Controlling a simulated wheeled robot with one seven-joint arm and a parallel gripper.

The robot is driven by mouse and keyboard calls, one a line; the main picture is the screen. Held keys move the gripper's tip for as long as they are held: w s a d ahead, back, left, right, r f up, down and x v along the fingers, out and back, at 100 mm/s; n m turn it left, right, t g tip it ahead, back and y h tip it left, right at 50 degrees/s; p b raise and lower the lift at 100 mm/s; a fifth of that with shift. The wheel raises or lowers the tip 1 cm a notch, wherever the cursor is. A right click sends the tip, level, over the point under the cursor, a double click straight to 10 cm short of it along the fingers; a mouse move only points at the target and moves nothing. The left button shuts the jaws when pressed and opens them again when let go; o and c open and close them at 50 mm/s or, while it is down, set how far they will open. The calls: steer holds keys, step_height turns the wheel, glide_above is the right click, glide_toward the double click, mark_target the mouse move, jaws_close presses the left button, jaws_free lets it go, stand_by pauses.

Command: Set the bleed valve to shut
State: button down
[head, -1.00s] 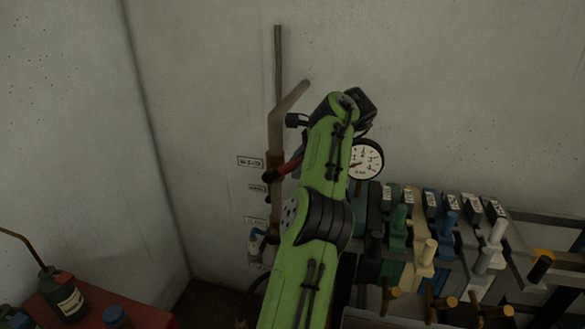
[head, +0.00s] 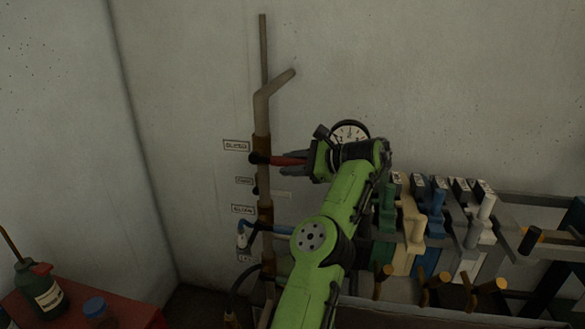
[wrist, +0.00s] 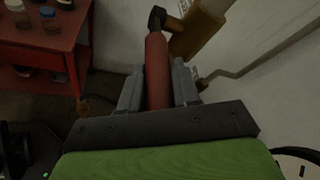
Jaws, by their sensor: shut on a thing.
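The red lever (head: 285,161) sticks out to the right, almost level, from a valve on the upright pipe (head: 262,117). My gripper (head: 293,163) is shut on this red lever. In the wrist view the red lever (wrist: 157,65) runs between the two grey jaws (wrist: 158,88), up to a dark joint (wrist: 157,18) beside the brass-coloured valve body (wrist: 197,30). A lower valve on the same pipe has a blue lever (head: 275,228), also about level. Small wall labels (head: 236,146) stand left of the pipe; their lettering is too blurred to read surely.
A round gauge (head: 350,131) is partly hidden behind my arm. A bank of coloured levers (head: 435,215) stands at the right. A red table (head: 75,305) with bottles is at the lower left. The wall left of the pipe is mostly bare.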

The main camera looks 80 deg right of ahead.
steer(key=shift+f, duration=0.15)
steer(key=c, duration=0.9)
jaws_free()
steer(key=shift+w, duration=0.1)
steer(key=p+v, duration=0.8)
steer(key=v, duration=0.7)
steer(key=shift+s+a, duration=0.15)
steer(key=shift+s, duration=0.25)
steer(key=shift+w, duration=0.1)
